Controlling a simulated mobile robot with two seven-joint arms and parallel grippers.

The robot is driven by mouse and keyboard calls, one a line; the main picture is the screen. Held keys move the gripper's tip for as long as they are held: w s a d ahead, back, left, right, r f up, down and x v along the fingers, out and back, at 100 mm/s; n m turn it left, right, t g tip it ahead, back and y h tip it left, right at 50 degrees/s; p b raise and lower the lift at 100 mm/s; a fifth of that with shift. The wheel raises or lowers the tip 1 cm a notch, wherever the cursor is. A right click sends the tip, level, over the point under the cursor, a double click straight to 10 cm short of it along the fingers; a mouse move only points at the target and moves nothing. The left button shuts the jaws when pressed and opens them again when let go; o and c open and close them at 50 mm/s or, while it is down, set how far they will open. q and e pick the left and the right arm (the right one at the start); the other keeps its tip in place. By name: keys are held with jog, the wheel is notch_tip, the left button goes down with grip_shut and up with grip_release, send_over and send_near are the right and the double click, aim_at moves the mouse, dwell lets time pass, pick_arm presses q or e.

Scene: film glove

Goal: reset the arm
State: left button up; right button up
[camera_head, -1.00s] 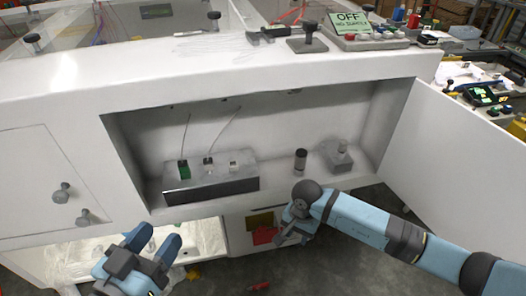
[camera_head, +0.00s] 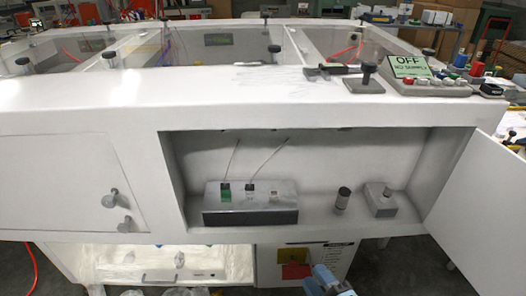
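My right arm shows only as a small blue and grey piece with the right gripper (camera_head: 328,282) at the bottom edge, right of centre. It is below the open cabinet and in front of its lower panel. Most of it is cut off by the frame, so I cannot see whether its fingers are open or shut. I see nothing held in it. My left gripper is not in view.
The white cabinet (camera_head: 60,135) has an open recess holding a grey block with sockets (camera_head: 250,217), a dark cylinder (camera_head: 342,200) and a small grey box (camera_head: 380,205). Its open door (camera_head: 475,200) sticks out at right. A control box (camera_head: 430,85) reading OFF stands on top.

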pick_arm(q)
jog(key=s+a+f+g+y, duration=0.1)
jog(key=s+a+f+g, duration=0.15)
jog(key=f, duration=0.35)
pick_arm(e)
jog(key=s+d+f+m+g+h, duration=0.6)
jog(key=s+f+m, duration=0.35)
jog(key=m, duration=0.55)
pick_arm(q)
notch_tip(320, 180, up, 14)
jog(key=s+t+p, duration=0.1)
jog(key=p, duration=1.8)
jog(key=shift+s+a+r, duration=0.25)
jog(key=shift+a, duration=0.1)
pick_arm(e)
notch_tip(320, 180, up, 15)
jog(key=d, duration=0.1)
jog(key=shift+s+d+t+y, duration=0.3)
jog(key=shift+s+y, duration=0.1)
jog(key=shift+s, duration=0.05)
jog(key=shift+f, duration=0.1)
